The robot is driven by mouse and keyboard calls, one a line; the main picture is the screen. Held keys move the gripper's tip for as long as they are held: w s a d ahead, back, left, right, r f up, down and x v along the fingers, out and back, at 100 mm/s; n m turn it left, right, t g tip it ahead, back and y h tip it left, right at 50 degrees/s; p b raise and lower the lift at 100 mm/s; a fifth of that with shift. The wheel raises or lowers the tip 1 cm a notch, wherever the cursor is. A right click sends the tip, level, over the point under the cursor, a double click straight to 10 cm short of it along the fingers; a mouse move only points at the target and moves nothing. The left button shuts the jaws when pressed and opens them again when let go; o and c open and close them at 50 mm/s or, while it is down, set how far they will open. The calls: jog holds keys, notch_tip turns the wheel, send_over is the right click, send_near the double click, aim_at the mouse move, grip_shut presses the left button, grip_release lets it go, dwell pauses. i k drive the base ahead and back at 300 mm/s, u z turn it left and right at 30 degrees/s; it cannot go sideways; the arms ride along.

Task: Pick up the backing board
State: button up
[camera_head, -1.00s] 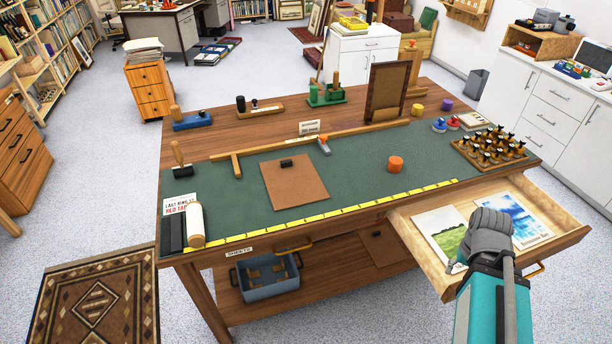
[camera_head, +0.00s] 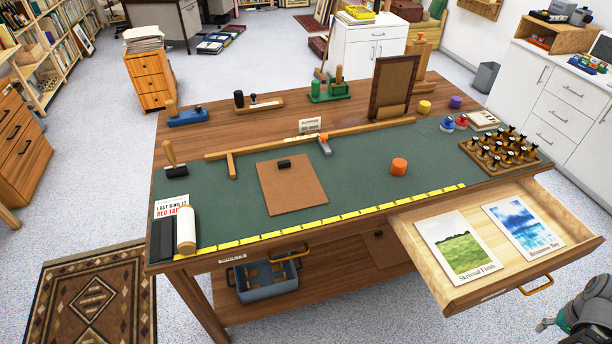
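A flat brown backing board (camera_head: 298,190) lies on the green mat (camera_head: 350,170) of the workbench, left of its middle. A small black block (camera_head: 284,165) sits on the board near its far edge. Another brown board (camera_head: 378,243) shows partly on the lower shelf, under the bench top. A brown upright frame or board (camera_head: 390,85) stands at the back of the bench. My gripper (camera_head: 545,325) shows only in part at the lower right corner, beyond the open drawer and far from the boards. Its fingers are too unclear to read.
An open drawer (camera_head: 440,279) holding two prints juts out at the right. A wooden T-shaped bar (camera_head: 270,145) and an orange-tipped tool (camera_head: 324,144) lie behind the board. An orange round piece (camera_head: 399,167) is to its right. A yellow ruler (camera_head: 330,221) runs along the front.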

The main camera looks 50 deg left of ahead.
aim_at(289, 184)
jog(key=z, duration=0.25)
jog(key=k, duration=0.95)
jog(key=u, duration=1.8)
jog(key=i, duration=0.25)
jog(key=u, duration=0.1)
